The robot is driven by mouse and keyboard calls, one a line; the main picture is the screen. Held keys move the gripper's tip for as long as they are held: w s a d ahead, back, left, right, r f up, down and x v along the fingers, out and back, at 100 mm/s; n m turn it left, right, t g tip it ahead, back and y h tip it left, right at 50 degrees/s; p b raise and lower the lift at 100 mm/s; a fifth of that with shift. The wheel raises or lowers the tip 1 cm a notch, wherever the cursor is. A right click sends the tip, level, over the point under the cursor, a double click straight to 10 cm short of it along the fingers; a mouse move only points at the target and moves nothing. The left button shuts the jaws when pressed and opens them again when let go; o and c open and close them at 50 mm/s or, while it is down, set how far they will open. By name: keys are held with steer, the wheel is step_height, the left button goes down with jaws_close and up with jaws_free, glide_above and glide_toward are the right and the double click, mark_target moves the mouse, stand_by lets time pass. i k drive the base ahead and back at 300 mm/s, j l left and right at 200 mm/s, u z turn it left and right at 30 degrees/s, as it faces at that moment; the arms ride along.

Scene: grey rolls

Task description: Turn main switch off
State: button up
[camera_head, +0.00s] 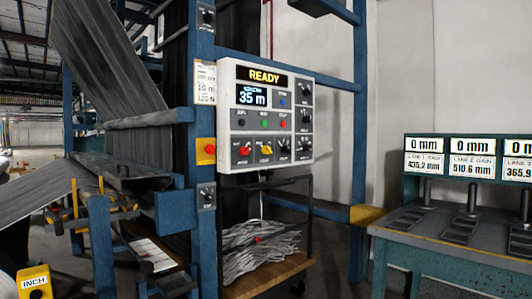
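A grey control panel (265,112) is mounted by a blue post, with a lit "READY" sign and a display reading 35 m. It carries several small knobs and coloured buttons, among them a red one (244,152) and a yellow one (266,150). A red knob on a yellow plate (206,151) sits on the post left of the panel. A grey plate with a dark knob (206,196) is below it, and another (206,16) is near the top. Which one is the main switch cannot be read; labels are too small. My gripper is not in view.
A blue frame with grey fabric (105,55) fills the left. A cart (265,278) with grey strips stands below the panel. A bench (440,250) with three "0 mm" displays is at right. A yellow "INCH" box (34,282) is at lower left.

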mark_target(244, 151)
steer(key=i+j+z, duration=0.4)
steer(key=i, duration=0.4)
steer(key=i+j+z, duration=0.4)
steer(key=i+j, duration=0.55)
steer(key=j, duration=0.3)
steer(key=i+j+z, duration=0.1)
steer(key=i+j, duration=0.05)
steer(key=j, duration=0.1)
